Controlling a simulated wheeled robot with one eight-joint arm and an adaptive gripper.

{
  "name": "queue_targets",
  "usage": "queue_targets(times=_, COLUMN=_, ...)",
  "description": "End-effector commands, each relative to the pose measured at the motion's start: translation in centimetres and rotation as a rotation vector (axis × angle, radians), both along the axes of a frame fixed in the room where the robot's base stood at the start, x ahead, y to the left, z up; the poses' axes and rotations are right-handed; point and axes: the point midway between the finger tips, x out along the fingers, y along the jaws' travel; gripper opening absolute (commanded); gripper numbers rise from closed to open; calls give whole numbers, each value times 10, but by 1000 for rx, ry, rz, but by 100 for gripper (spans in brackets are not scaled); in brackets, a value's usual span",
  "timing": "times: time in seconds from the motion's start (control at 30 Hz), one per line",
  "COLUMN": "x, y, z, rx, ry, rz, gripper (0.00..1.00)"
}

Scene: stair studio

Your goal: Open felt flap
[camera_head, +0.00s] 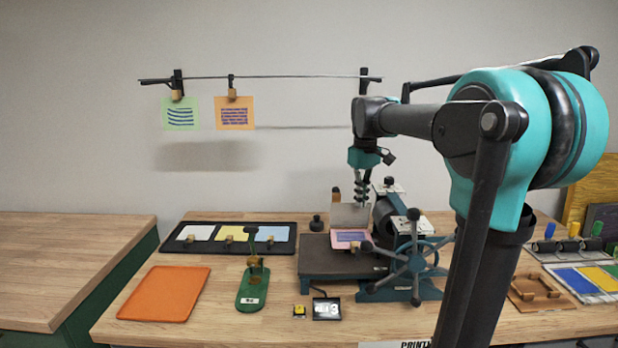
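The printing press (325,262) stands on the bench with a flat dark bed and a teal spoked wheel (416,262) at its right. A pale grey flap (349,217), apparently the felt flap, stands raised and roughly upright at the back of the bed. In front of it a pink card (339,246) with a purple printed area lies on the bed. My gripper (361,203) points down at the flap's upper right edge. Whether it touches the flap, and whether its fingers are open or shut, is too small to tell.
A black tray (228,250) with coloured cards, an orange tray (165,294) and a green stand (252,290) are left of the press. Two prints hang from a rail (275,77) on the wall. Coloured pads (590,278) lie far right. My arm hides part of the right side.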

Motion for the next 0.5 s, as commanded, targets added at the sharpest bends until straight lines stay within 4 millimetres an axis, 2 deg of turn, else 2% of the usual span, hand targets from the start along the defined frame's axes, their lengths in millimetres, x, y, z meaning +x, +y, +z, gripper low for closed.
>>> queue_targets(times=0.5, x=0, y=0, z=-9, rx=0, ry=0, rz=0, gripper=0)
